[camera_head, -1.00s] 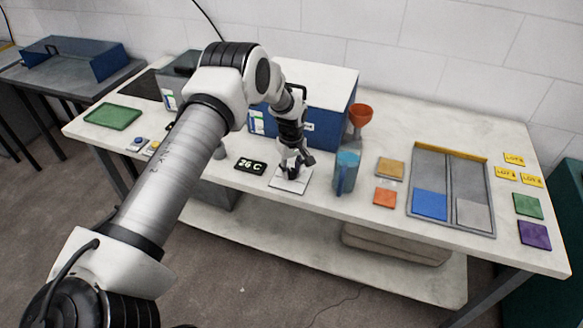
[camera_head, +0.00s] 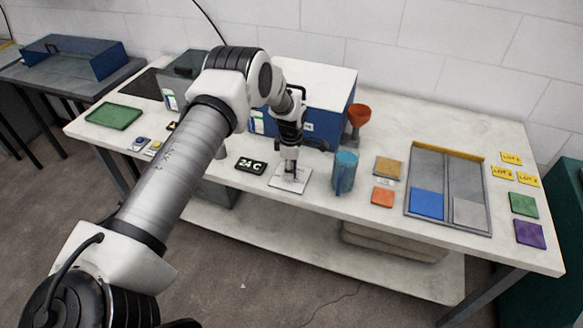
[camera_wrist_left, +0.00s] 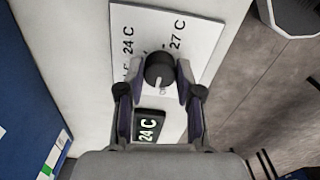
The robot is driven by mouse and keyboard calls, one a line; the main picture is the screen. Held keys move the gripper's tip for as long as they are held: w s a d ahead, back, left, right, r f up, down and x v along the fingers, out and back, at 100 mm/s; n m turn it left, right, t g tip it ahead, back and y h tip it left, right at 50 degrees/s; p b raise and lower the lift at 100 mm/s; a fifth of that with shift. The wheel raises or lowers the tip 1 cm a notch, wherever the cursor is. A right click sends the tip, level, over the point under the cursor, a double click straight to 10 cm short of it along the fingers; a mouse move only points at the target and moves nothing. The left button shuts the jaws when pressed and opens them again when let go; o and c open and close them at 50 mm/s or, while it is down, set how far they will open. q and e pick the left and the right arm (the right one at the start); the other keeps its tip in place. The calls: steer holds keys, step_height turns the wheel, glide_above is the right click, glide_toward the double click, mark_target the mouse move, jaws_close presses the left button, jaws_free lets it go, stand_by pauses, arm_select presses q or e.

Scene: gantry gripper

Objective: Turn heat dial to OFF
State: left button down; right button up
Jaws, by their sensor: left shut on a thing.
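The heat dial (camera_wrist_left: 160,68) is a round black knob on a white plate (camera_wrist_left: 205,25), with a light pointer mark toward the bottom of the left wrist view. The plate carries the labels 24 C and 27 C; another label at its left is partly hidden by a finger. My left gripper (camera_wrist_left: 160,74) is shut on the dial, one finger on each side. In the head view my left gripper (camera_head: 290,175) points down at the plate (camera_head: 275,182) and hides the dial. A black display (camera_head: 251,165) beside the plate reads 24 C. My right gripper is not in view.
A blue box with a white lid (camera_head: 325,115) stands behind the gripper. A blue mug (camera_head: 345,172) stands close right of the plate, with an orange funnel (camera_head: 359,113) behind it. A grey divided tray (camera_head: 447,155) lies farther right.

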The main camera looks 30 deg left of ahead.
arm_select(q)
steer(key=shift+n, duration=0.5)
steer(key=shift+f, duration=0.1)
steer(key=c, duration=0.8)
jaws_free()
steer(key=shift+a, duration=0.15)
steer(key=shift+o, duration=0.2)
step_height(320, 180, up, 12)
steer(key=shift+f, duration=0.1)
